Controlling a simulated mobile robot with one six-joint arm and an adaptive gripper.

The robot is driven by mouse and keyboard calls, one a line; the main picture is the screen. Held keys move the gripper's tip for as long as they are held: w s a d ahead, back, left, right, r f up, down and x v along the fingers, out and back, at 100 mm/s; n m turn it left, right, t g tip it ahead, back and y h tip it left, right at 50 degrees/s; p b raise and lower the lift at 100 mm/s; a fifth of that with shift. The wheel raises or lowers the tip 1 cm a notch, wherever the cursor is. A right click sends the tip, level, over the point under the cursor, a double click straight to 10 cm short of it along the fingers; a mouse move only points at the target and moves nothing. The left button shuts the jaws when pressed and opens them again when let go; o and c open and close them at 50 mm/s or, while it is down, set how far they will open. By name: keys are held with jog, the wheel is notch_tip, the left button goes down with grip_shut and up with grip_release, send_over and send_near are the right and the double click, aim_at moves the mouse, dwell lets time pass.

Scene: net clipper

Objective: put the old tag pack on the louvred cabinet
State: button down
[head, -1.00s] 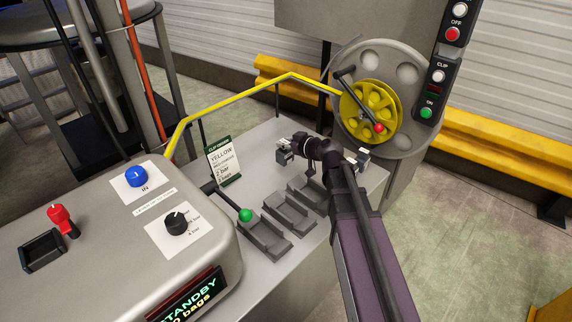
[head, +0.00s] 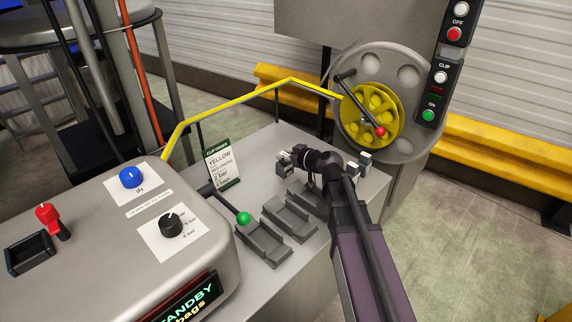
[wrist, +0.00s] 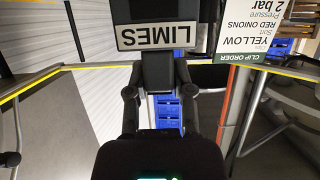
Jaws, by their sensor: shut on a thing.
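My gripper (wrist: 158,82) is shut on a dark pack with a light label reading LIMES (wrist: 157,35), upside down in the wrist view. In the head view my gripper (head: 290,163) points left, above the grey bench top behind the row of trays. The pack is too small there to make out clearly. I cannot identify a louvred cabinet in either view.
A clip order card (head: 221,165) reading YELLOW stands on the bench, left of my gripper. Low grey trays (head: 262,243), a green-knobbed lever (head: 243,218) and a yellow rail (head: 235,98) are close. A wheel with a crank (head: 372,115) stands behind right.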

aim_at(289, 163)
jog(key=shift+f+b, duration=1.2)
jog(key=shift+f, duration=0.3)
jog(key=shift+f, duration=0.2)
jog(key=shift+c, duration=2.4)
grip_release()
jog(key=shift+r, duration=0.1)
jog(key=shift+r, duration=0.15)
jog(key=shift+s+d+r, duration=0.1)
jog(key=shift+s+d, duration=0.05)
jog(key=shift+s, duration=0.05)
jog(key=p+v, duration=0.4)
jog(key=v, duration=0.7)
jog(key=shift+s+d, duration=0.2)
